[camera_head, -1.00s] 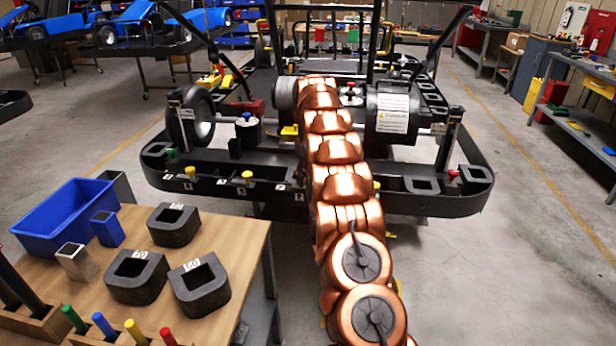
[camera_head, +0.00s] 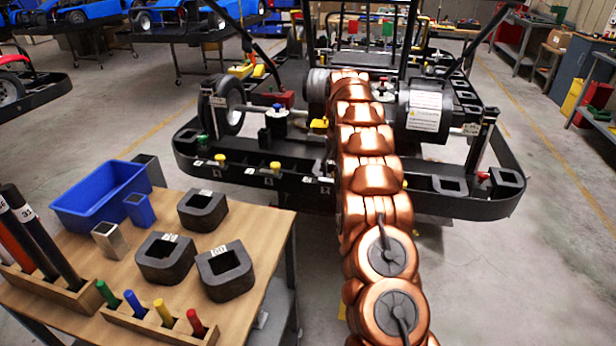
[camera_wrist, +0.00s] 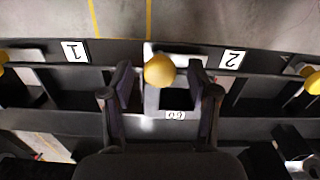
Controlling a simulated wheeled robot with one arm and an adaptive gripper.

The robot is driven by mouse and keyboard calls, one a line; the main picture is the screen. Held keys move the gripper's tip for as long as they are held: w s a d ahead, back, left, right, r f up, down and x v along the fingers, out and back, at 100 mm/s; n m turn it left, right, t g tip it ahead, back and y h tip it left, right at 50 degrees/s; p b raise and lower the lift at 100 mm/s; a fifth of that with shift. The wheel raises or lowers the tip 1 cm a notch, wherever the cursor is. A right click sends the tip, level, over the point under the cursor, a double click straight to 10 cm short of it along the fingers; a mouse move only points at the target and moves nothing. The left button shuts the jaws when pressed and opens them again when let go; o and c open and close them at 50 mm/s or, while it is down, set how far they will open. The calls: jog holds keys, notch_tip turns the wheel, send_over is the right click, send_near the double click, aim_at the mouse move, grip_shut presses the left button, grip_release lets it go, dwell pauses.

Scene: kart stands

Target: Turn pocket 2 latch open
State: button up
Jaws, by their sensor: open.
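In the wrist view my gripper (camera_wrist: 160,84) is open, with one dark finger on each side of a yellow round knob (camera_wrist: 159,70). The fingers look apart from the knob. The knob sits on the black rail (camera_wrist: 110,52) between a white "1" label (camera_wrist: 75,51) and a white "2" label (camera_wrist: 231,60); I cannot tell from this which pocket it belongs to. A pale slot lies under and beside the knob. In the head view my copper arm reaches over the kart stand's front rail (camera_head: 235,174), and my gripper is hidden behind it.
More yellow knobs show at the right (camera_wrist: 314,83) and left edges of the wrist view. A wooden table (camera_head: 262,240) with a blue bin (camera_head: 100,196), dark blocks and coloured pegs stands at front left. Floor right of the arm is clear.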

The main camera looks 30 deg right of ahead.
aim_at(335, 175)
jog(key=m+p, duration=0.2)
jog(key=m, duration=0.3)
jog(key=shift+r, duration=0.2)
jog(key=m+p, duration=0.3)
jog(key=m, duration=0.2)
jog(key=shift+w+r, duration=0.15)
jog(key=shift+r, duration=0.2)
jog(key=shift+r+b, duration=0.85)
jog(key=shift+r, duration=2.1)
jog(key=shift+a+r, duration=0.1)
jog(key=shift+r, duration=0.35)
jog(key=shift+s+a+r, duration=0.3)
jog(key=shift+a+r, duration=0.05)
jog(key=s+a+r+n, duration=0.3)
jog(key=s+a+n, duration=0.1)
jog(key=s+a, duration=0.5)
jog(key=s+a+r+n+g+b, duration=0.1)
jog(key=s+a+r+n, duration=0.2)
jog(key=s+a, duration=0.6)
jog(key=shift+a+r+n, duration=0.25)
jog(key=shift+r+n, duration=0.05)
jog(key=shift+n, duration=0.5)
jog(key=shift+s, duration=0.1)
